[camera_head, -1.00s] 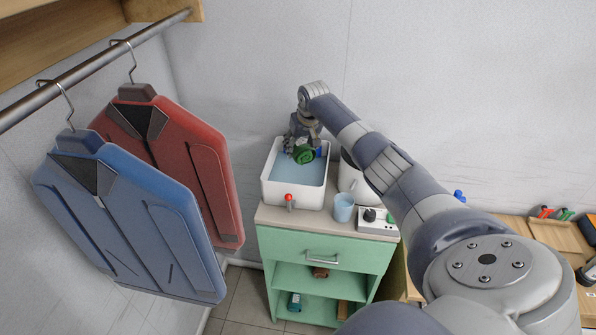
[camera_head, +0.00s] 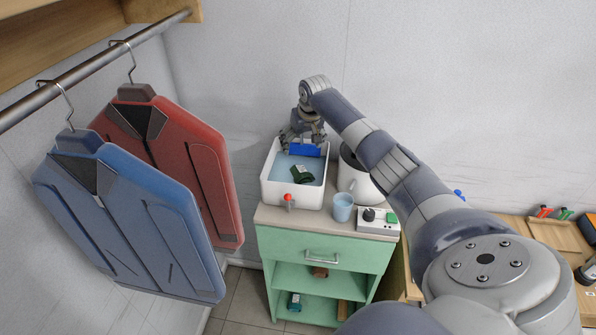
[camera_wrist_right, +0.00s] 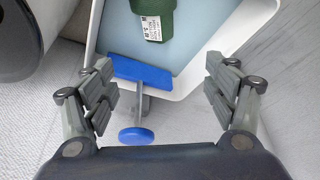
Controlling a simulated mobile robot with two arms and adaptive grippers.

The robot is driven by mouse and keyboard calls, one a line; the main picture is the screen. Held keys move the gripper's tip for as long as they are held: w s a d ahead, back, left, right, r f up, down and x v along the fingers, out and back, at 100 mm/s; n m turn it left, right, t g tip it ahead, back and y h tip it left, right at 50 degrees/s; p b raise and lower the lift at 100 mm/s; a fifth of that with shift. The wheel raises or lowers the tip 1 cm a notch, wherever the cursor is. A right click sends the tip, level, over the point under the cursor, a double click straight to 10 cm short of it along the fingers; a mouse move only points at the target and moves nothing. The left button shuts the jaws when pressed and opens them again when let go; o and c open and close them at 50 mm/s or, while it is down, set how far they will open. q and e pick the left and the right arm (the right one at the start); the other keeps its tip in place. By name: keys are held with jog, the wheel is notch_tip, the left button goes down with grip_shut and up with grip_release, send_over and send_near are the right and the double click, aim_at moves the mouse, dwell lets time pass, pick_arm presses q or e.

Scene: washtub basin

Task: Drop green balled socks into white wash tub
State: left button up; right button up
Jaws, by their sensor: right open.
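The white wash tub (camera_head: 267,188) stands on the green cabinet and has a pale blue inside. The green balled socks (camera_head: 302,175) lie inside the tub, with a white label on them; they also show in the right wrist view (camera_wrist_right: 154,20) at the top. My right gripper (camera_head: 303,147) is above the back of the tub, apart from the socks. In the right wrist view its fingers (camera_wrist_right: 165,95) are spread wide with nothing between them in grip. My left gripper is not in view.
A blue T-shaped handle (camera_wrist_right: 142,72) sits at the tub's back edge, below my right gripper. A white pot (camera_head: 358,182), a blue cup (camera_head: 342,208) and a small control box (camera_head: 378,221) stand to the right. Hanging jackets (camera_head: 125,215) fill the left.

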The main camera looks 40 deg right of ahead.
jog(key=v, duration=1)
jog(key=shift+f, duration=0.1)
